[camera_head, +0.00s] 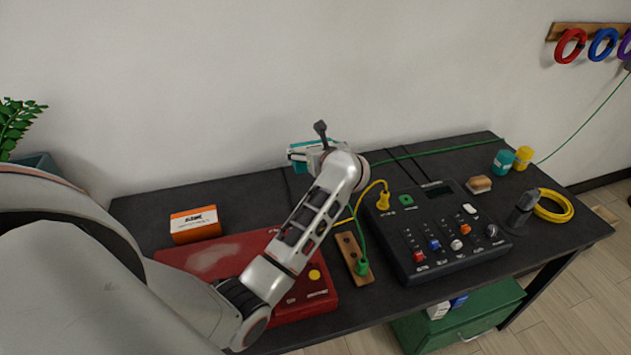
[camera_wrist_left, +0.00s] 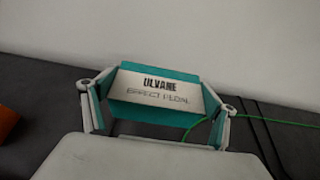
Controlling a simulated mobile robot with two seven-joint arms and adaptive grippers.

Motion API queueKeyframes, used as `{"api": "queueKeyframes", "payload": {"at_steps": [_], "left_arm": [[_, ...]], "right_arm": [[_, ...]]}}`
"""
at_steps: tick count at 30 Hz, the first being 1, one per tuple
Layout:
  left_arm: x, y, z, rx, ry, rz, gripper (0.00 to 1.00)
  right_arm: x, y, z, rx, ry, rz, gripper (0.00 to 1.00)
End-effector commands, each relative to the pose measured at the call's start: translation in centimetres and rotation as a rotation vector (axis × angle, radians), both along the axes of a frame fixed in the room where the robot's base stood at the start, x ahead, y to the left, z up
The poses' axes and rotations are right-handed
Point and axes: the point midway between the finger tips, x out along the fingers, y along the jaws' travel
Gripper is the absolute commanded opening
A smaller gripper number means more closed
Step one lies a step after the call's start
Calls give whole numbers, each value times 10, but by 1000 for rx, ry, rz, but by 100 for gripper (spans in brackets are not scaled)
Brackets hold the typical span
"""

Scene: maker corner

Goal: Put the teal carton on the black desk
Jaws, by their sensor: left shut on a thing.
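The teal carton (camera_head: 297,153) has a white printed label and shows near the back of the black desk (camera_head: 150,205), mostly hidden behind my left arm. In the left wrist view the carton (camera_wrist_left: 156,88) sits between the two fingers of my left gripper (camera_wrist_left: 158,98), with its label facing the camera. My left gripper (camera_head: 310,156) is shut on the carton's two ends. I cannot tell whether the carton's underside touches the desk. My right gripper is not in view.
An orange box (camera_head: 196,224) and a red case (camera_head: 215,255) lie at the left. A black mixer (camera_head: 440,232) with cables stands to the right, beside a wooden strip (camera_head: 351,250). Teal and yellow jars (camera_head: 503,162) are at the far right. Bare desk shows behind the red case.

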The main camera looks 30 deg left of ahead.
Motion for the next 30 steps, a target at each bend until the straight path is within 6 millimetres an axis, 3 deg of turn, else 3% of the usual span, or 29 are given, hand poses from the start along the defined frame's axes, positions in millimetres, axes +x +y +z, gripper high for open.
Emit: {"api": "queueKeyframes", "payload": {"at_steps": [3,9,14,22,30], "left_arm": [[-1,1,-31,5,5,-1,58],[0,1,-64,3,2,0,58],[0,0,-74,2,-1,0,58],[0,1,-110,3,2,0,58],[0,0,-113,1,-2,-1,58]], "right_arm": [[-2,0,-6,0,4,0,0],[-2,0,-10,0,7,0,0],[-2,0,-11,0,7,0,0],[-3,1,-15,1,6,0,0],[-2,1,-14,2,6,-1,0]]}}
